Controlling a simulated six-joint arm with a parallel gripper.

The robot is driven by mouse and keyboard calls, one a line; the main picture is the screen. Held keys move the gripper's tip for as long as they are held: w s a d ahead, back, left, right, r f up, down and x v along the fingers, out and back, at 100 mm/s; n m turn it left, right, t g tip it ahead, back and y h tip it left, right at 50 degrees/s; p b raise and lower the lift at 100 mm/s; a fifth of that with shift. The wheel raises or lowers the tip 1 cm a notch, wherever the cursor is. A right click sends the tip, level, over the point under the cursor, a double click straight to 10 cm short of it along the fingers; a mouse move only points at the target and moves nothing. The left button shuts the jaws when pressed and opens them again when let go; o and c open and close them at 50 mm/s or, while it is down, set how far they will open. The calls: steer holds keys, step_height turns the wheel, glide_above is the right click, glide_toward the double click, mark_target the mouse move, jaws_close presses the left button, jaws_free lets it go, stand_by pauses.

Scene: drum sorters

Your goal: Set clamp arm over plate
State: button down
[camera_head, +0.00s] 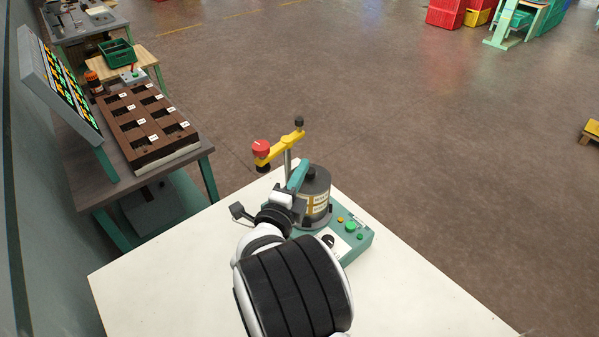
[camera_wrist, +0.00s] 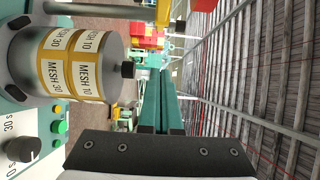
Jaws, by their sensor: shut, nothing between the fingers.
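A yellow clamp arm (camera_head: 281,146) sits on top of an upright grey post (camera_head: 288,162). It has a red knob (camera_head: 261,148) and dark pad at its left end and a black knob (camera_head: 299,121) at the other. It points left, away from the sieve stack (camera_head: 316,198), a grey cylinder with a black top knob and MESH labels. Part of the clamp arm shows at the wrist view's top edge (camera_wrist: 163,14), with the stack (camera_wrist: 75,65) at left. My gripper (camera_head: 300,172) is shut and empty, its teal fingers (camera_wrist: 158,92) beside the stack, partly overlapping it in the head view.
The stack stands on a green base with a green button (camera_head: 350,227) and a dial, on a white table (camera_head: 170,275). A dark bench (camera_head: 75,165) with a brown slotted rack (camera_head: 145,122) and a screen (camera_head: 60,80) stands at left. The table's front left is clear.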

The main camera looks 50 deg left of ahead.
mark_target(281, 141)
steer(key=shift+s+d, duration=0.25)
steer(key=shift+s, duration=0.2)
steer(key=w+d+n+y, duration=0.1)
steer(key=w+g+y, duration=0.1)
steer(key=w+d+n+y, duration=0.1)
steer(key=w, duration=0.1)
steer(key=shift+d+r+n+g, duration=0.3)
steer(key=shift+r, duration=0.05)
steer(key=d+n+g+y, duration=0.1)
steer(key=d+f+n+g+y, duration=0.1)
steer(key=g, duration=0.1)
steer(key=shift+s+d+f+g+y, duration=0.1)
steer(key=shift+d+g+y, duration=0.2)
steer(key=shift+d+y, duration=0.1)
steer(key=shift+a, duration=0.1)
steer(key=x, duration=0.9)
steer(key=shift+w+a, duration=0.25)
steer(key=shift+s+a, duration=0.15)
steer(key=shift+a, duration=0.9)
steer(key=shift+s+a, duration=0.15)
steer(key=shift+a, duration=0.85)
